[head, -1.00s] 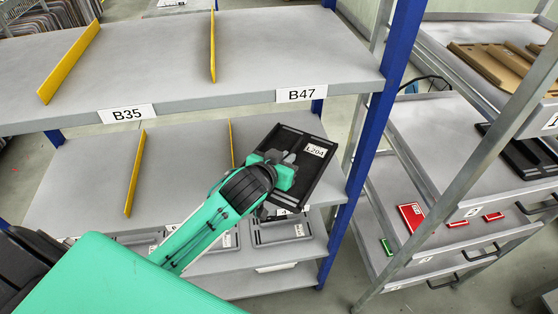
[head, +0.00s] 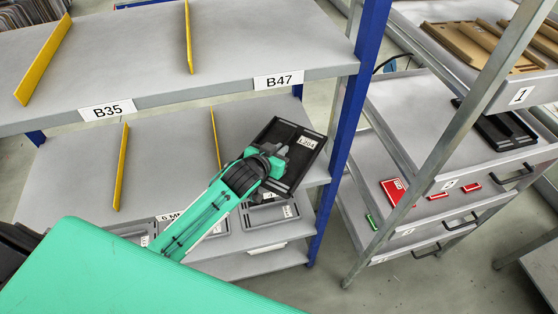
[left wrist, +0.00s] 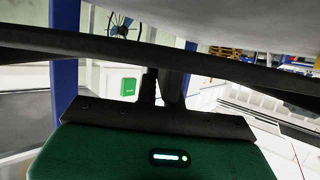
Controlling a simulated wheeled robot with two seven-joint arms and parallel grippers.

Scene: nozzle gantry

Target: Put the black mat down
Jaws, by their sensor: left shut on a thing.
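The black mat (head: 306,167) is a flat dark rectangular piece with a raised rim and a white label. My left gripper (head: 277,165) is shut on it at its near left side, in the head view. The mat is tilted and held at the right end of the middle shelf (head: 170,150), below the label B47. Whether it touches that shelf I cannot tell. In the left wrist view the mat shows as a dark edge (left wrist: 150,52) across the picture, above the green gripper body. My right gripper is not in view.
A blue post (head: 352,120) stands just right of the mat. Yellow dividers (head: 121,168) stand on the shelves, and the upper shelf (head: 120,50) overhangs. Similar dark trays (head: 268,214) lie on the lower shelf. A grey trolley (head: 440,130) with red boxes stands to the right.

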